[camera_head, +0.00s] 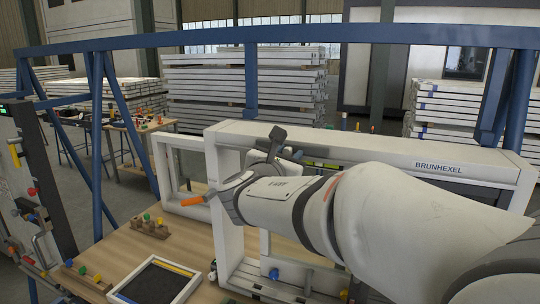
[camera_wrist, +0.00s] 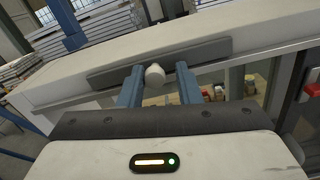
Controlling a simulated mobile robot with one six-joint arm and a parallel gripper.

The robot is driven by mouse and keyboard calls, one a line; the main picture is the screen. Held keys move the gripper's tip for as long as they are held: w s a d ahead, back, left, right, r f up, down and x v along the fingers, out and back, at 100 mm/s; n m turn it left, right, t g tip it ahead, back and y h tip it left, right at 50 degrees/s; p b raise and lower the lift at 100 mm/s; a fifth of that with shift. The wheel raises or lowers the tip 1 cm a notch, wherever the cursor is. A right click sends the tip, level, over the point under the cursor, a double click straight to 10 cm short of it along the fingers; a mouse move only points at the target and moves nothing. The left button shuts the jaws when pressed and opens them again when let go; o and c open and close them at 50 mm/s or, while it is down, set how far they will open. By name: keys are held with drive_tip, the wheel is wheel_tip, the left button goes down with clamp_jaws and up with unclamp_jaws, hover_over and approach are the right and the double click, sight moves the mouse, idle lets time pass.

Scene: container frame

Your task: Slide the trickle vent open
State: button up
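The trickle vent (camera_wrist: 205,50) is a long dark grey bar along the pale top rail of the window frame (camera_wrist: 75,65) in the wrist view. A small whitish knob (camera_wrist: 154,74) stands out at the bar's lower edge. My gripper (camera_wrist: 158,80) has its two blue fingers apart, one on each side of the knob, with a gap visible on both sides. Whether the fingertips reach past the knob is hard to tell. In the head view the white frame (camera_head: 400,155) marked BRUNHEXEL stands on the bench; my arm crosses in front of it and hides the knob and fingertips.
The wooden bench (camera_head: 125,245) holds a dark tray (camera_head: 192,288) with a white rim, a block with coloured pegs (camera_head: 150,227) and a smaller white frame (camera_head: 162,160). A blue steel rail (camera_head: 150,41) runs overhead. Stacked white profiles (camera_head: 240,85) stand behind.

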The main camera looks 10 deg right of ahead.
drive_tip(key=shift+o, duration=1.2)
drive_tip(key=shift+a, duration=0.2)
drive_tip(key=shift+s, duration=0.1)
drive_tip(key=b+v, duration=0.1)
drive_tip(key=v, duration=0.6)
drive_tip(key=shift+s+a+b, duration=0.2)
drive_tip(key=shift+s+b, duration=0.1)
drive_tip(key=shift+b, duration=0.05)
